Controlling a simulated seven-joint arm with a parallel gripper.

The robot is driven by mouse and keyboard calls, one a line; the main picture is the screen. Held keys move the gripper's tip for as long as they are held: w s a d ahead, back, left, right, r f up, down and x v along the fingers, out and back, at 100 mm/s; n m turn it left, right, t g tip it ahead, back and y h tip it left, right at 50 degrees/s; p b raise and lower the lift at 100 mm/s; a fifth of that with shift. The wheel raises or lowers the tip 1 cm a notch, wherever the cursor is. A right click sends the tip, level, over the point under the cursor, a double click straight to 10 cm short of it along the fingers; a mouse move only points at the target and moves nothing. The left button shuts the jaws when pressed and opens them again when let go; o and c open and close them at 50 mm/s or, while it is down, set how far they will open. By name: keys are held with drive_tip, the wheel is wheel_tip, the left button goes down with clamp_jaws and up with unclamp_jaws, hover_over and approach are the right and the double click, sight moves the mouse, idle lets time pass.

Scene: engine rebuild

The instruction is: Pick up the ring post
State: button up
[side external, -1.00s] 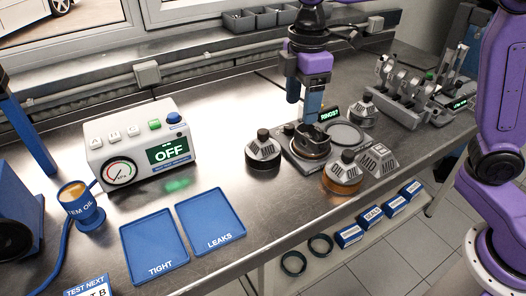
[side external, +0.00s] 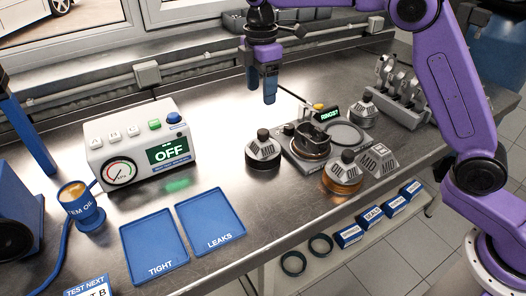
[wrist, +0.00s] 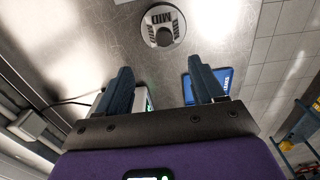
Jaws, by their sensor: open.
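My gripper (side external: 264,97) is open and empty, fingers down, above the bench behind the dark-based knobbed part (side external: 263,150). In the wrist view, its two fingers (wrist: 162,78) are spread apart. A grey round part marked MID with a dark knob (wrist: 163,27) stands beyond the fingertips there. The ring station (side external: 308,148), a grey base with a green-lit RINGS sign, stands right of the gripper with a dark ring and a thin metal frame on it. I cannot tell which one is the ring post.
A tester reading OFF (side external: 135,143) and blue TIGHT (side external: 155,248) and LEAKS (side external: 211,220) trays lie to the left. A rack of metal parts (side external: 402,92) stands at the right. Grey bins (side external: 262,18) line the back.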

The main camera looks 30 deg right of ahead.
sight(263, 131)
wheel_tip(263, 131, down, 8)
drive_tip(key=shift+r, duration=0.1)
drive_tip(key=shift+s+f, duration=0.2)
drive_tip(key=shift+f, duration=1.15)
drive_tip(key=shift+s+f, duration=0.2)
drive_tip(key=shift+f, duration=1.15)
clamp_jaws()
